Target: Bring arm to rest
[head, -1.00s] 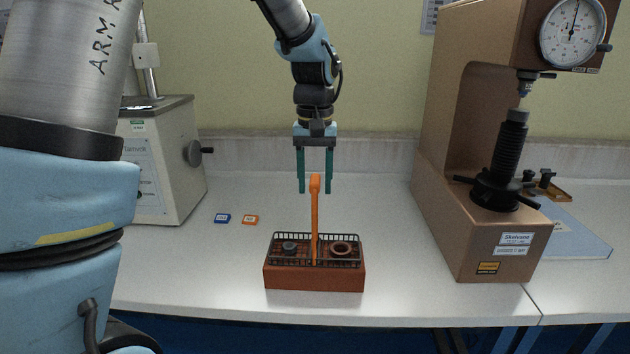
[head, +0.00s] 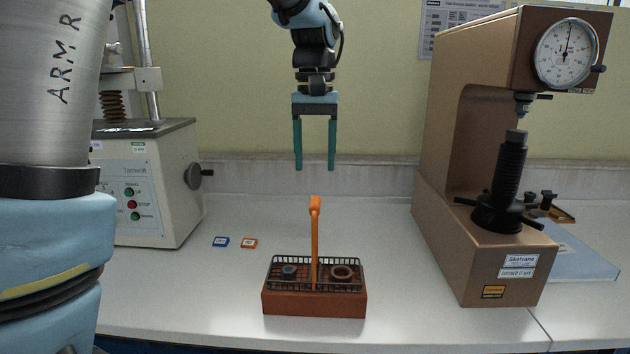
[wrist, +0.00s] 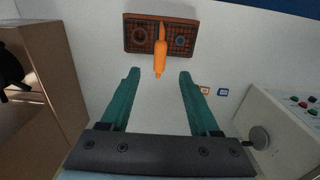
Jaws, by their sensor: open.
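My gripper (head: 315,168) hangs fingers-down above the bench, open and empty, with its two teal fingers apart. Below it stands a red-brown carrier (head: 314,302) with a wire rim and an upright orange handle (head: 315,240). The fingertips are a little above the handle's top in the head view and apart from it. In the wrist view the gripper's fingers (wrist: 157,75) are spread, and the orange handle (wrist: 160,55) shows beyond them. The carrier holds a dark round piece (head: 289,271) on the left and a brown ring (head: 342,272) on the right.
A brown hardness tester (head: 480,250) with a dial stands at right; a grey tester (head: 150,190) stands at left. A blue tag (head: 221,242) and an orange tag (head: 249,243) lie left of the carrier. The bench (head: 390,270) between carrier and brown tester is clear.

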